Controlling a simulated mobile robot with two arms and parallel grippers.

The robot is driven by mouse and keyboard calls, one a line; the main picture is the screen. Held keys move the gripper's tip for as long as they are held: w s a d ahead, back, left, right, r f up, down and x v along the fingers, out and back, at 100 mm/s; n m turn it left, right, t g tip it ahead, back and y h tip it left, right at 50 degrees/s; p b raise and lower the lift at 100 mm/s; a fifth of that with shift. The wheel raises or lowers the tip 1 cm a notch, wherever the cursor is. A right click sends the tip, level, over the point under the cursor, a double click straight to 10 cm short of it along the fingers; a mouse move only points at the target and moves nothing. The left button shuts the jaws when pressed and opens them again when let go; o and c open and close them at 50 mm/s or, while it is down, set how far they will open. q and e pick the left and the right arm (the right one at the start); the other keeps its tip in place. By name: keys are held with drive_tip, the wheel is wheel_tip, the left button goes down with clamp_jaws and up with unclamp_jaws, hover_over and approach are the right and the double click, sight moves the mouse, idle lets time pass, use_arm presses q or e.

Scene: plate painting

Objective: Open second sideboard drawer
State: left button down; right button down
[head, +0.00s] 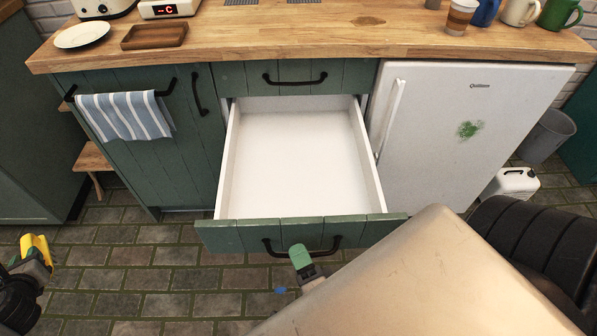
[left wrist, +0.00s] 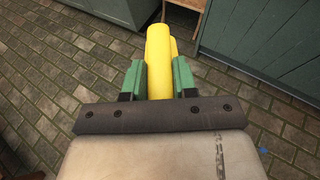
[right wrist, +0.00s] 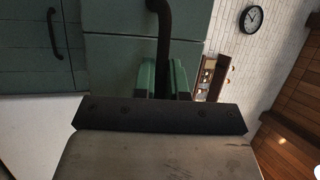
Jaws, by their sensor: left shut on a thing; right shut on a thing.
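The second sideboard drawer (head: 295,165) is pulled far out below the closed top drawer (head: 292,76). Its white inside is empty. Its green front carries a black bar handle (head: 335,243). My right gripper (head: 300,256) is at the handle and shut on it; the handle (right wrist: 163,30) runs between the green fingers (right wrist: 162,78) in the right wrist view. My left gripper (head: 38,262) is at the far left, away from the sideboard, shut on a yellow cylindrical object (left wrist: 160,50). The object's far end shows in the left wrist view.
A white fridge (head: 445,130) stands right of the drawer. A striped towel (head: 125,116) hangs on the left cabinet door. The wooden worktop (head: 300,35) holds a plate (head: 82,35), a wooden tray (head: 154,36) and several mugs. The tiled floor (head: 150,280) at left is clear.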

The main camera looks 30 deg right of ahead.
drive_tip(key=shift+f, duration=0.1)
drive_tip(key=c, duration=1.2)
unclamp_jaws()
drive_tip(key=shift+s, duration=0.1)
use_arm(q)
drive_tip(key=shift+f+b, duration=0.5)
drive_tip(key=shift+b, duration=0.05)
use_arm(e)
drive_tip(key=v, duration=1.1)
drive_tip(key=shift+s+a, duration=0.15)
drive_tip(key=shift+s, duration=0.25)
